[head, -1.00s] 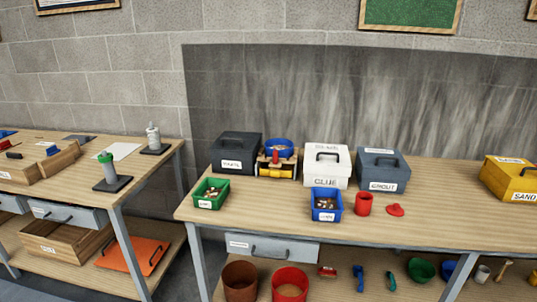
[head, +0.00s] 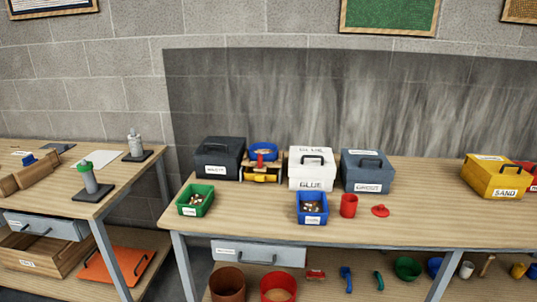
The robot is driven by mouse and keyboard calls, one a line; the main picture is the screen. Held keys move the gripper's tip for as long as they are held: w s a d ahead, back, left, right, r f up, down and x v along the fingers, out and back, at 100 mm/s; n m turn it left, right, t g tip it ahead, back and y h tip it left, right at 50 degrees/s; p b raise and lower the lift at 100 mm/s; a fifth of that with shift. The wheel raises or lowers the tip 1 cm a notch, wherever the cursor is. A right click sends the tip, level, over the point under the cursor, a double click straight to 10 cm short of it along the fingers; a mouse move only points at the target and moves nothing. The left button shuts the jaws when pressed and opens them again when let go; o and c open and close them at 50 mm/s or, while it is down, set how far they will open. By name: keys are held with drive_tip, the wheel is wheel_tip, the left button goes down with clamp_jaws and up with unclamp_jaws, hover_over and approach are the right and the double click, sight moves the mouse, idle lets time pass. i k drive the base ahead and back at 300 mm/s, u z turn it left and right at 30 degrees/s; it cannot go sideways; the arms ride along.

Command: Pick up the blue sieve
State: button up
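A round blue sieve-like dish (head: 263,151) sits on top of a small wooden stand (head: 247,170) at the back of the right-hand workbench. Pale bits show inside it; I cannot tell whether its bottom is mesh. A red object (head: 260,160) stands in front of its rim, and a yellow item (head: 261,178) is in the stand below. Another blue round thing (head: 435,266) is partly seen on the lower shelf; I cannot tell what it is. My gripper is not in view.
A dark box (head: 219,159) stands left of the stand, and a white glue box (head: 312,170) right of it. Green (head: 195,199) and blue (head: 312,208) bins, a red cup (head: 348,206) and a red lid (head: 380,210) are nearer the front.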

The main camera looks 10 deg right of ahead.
sight(270, 151)
drive_tip(key=i, duration=0.9)
